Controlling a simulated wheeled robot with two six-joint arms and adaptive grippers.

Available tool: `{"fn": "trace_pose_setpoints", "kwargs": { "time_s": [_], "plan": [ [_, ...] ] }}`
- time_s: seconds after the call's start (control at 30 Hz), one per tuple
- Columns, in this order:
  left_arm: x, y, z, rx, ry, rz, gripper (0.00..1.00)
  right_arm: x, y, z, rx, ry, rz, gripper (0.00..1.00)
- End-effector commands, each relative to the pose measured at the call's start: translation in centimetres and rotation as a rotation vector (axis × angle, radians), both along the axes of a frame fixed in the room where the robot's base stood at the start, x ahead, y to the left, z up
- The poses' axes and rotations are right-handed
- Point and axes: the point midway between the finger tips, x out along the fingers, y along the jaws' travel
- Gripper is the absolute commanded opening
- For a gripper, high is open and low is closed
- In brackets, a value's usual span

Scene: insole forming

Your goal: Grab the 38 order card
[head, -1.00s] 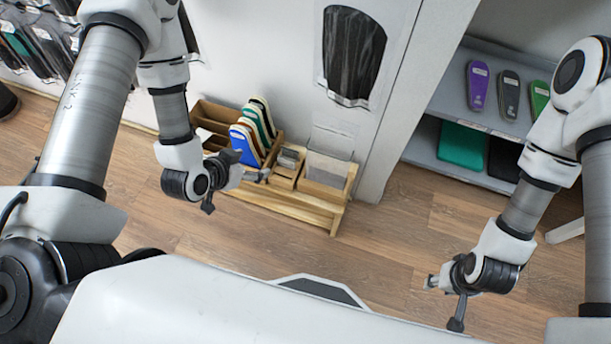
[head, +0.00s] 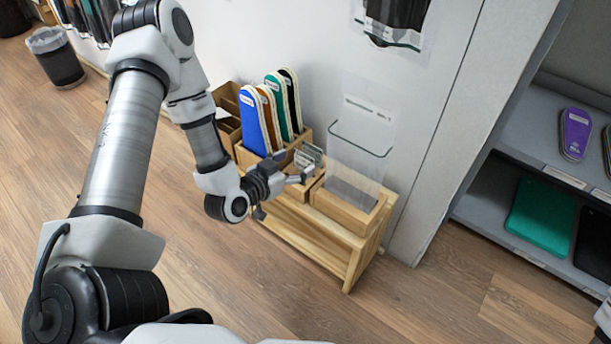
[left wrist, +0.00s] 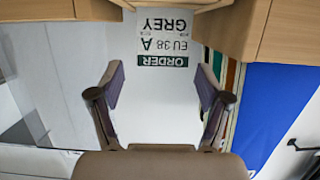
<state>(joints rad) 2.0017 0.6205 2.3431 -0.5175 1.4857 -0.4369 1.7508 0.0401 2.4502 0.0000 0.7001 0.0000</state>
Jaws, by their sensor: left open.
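The order card (left wrist: 165,44) shows in the left wrist view as a white card with upside-down text reading "ORDER", "EU 38 A" and "GREY". It reaches down toward the space between the fingers of my left gripper (left wrist: 158,82). The gripper is open, one finger to each side of the card, with no visible grip on it. In the head view my left gripper (head: 286,178) is at the small card slot of the wooden organizer (head: 350,217). Pale cards (head: 309,156) stand there, too small to read. My right gripper is out of view.
Blue, orange, green and black insoles (head: 253,120) stand in the organizer left of the cards. A clear upright holder (head: 357,155) stands to the right. A shelf (head: 480,212) with insoles and flat sheets is at the right. The floor in front is clear.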

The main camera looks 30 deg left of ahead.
Motion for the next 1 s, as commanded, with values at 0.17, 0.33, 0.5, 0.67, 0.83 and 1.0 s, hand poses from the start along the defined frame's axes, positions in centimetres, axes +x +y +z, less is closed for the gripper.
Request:
{"fn": "trace_pose_setpoints", "kwargs": {
  "time_s": [0.17,0.33,0.5,0.67,0.83,1.0],
  "plan": [
    [3.1,0.0,-1.5,0.003,-0.003,-0.003,0.77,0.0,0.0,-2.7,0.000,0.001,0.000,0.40],
    [4.6,-0.1,-1.6,0.000,0.000,0.000,0.77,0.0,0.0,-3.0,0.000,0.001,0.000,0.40],
    [4.6,-0.1,-1.5,-0.001,0.001,0.000,0.74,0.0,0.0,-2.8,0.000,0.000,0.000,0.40],
    [4.6,-0.1,-1.5,-0.001,0.002,0.000,0.52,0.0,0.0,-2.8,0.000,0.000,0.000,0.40],
    [4.5,-0.1,-1.5,-0.001,0.002,0.000,0.52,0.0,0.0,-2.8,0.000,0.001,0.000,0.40],
    [4.5,-0.1,-0.9,-0.001,0.001,0.000,0.52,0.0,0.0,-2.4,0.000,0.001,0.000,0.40]
  ]
}}
